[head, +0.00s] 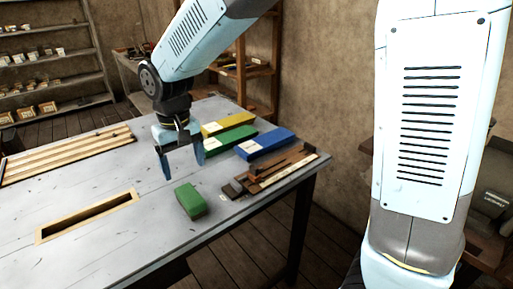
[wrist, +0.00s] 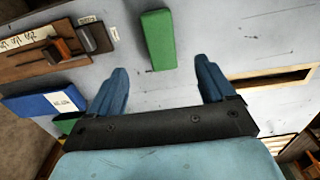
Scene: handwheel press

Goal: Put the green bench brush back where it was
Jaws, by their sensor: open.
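A small green block (head: 190,202), which looks like the green bench brush, lies on the grey table near its front edge; no bristles show. In the wrist view the green block (wrist: 157,40) lies just beyond the fingertips, apart from them. My gripper (head: 183,169) is open and empty above the table, behind the block in the head view. Its two blue fingers (wrist: 162,68) stand wide apart in the wrist view. A longer green box (head: 231,143) with a pale label lies farther back, between a yellow box (head: 229,124) and a blue box (head: 266,143).
A brown wooden board (head: 284,171) with dark pieces and a marked strip lies at the right table edge. A wood-framed slot (head: 87,216) is at the left front. A slatted wooden rack (head: 66,153) is at the far left. The table between slot and block is clear.

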